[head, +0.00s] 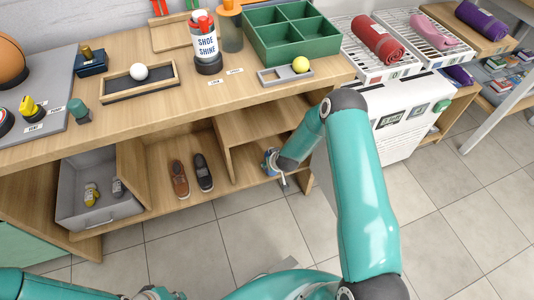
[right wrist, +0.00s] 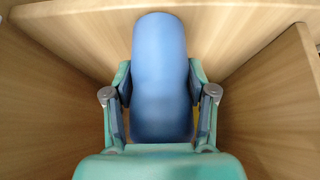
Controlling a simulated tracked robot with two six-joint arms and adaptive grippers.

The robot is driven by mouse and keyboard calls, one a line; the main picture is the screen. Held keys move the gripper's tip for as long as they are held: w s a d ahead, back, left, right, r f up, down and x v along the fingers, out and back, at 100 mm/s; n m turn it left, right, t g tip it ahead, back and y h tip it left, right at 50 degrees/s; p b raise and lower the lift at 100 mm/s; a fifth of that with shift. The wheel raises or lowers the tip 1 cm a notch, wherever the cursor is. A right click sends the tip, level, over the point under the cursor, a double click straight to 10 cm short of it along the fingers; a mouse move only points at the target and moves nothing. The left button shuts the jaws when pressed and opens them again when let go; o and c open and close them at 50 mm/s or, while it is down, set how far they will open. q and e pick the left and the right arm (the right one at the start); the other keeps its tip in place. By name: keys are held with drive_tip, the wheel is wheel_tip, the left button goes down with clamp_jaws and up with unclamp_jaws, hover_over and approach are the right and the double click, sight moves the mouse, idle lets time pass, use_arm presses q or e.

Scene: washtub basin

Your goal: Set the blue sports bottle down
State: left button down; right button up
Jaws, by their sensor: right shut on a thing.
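The blue sports bottle (right wrist: 160,65) fills the middle of the right wrist view, a smooth rounded blue shape between the two fingers. My right gripper (right wrist: 160,100) is shut on it, with a finger pressed to each side. Wooden walls surround the bottle in that view; whether it touches the board beneath cannot be told. In the head view my right gripper (head: 271,160) reaches into the right-hand lower compartment of the wooden bench, and the bottle is mostly hidden there. My left arm shows only at the bottom left edge, its fingers out of view.
The wooden bench (head: 130,122) has a brown shoe (head: 179,179) and a black shoe (head: 203,174) in the compartment to the left, and a grey drawer bin (head: 85,212) beyond. A green divided box (head: 270,42) stands on top. The tiled floor in front is clear.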

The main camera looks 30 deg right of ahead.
drive_tip(key=w, duration=0.2)
drive_tip(key=w+d, duration=0.1)
drive_tip(key=w, duration=0.2)
drive_tip(key=shift+w+d, duration=0.15)
drive_tip(key=shift+w, duration=0.05)
drive_tip(key=shift+s+f+b, duration=0.1)
drive_tip(key=shift+f+b, duration=0.05)
drive_tip(key=shift+b, duration=0.35)
drive_tip(key=o, duration=1.5)
drive_tip(key=shift+s, duration=0.1)
drive_tip(key=shift+o, duration=0.2)
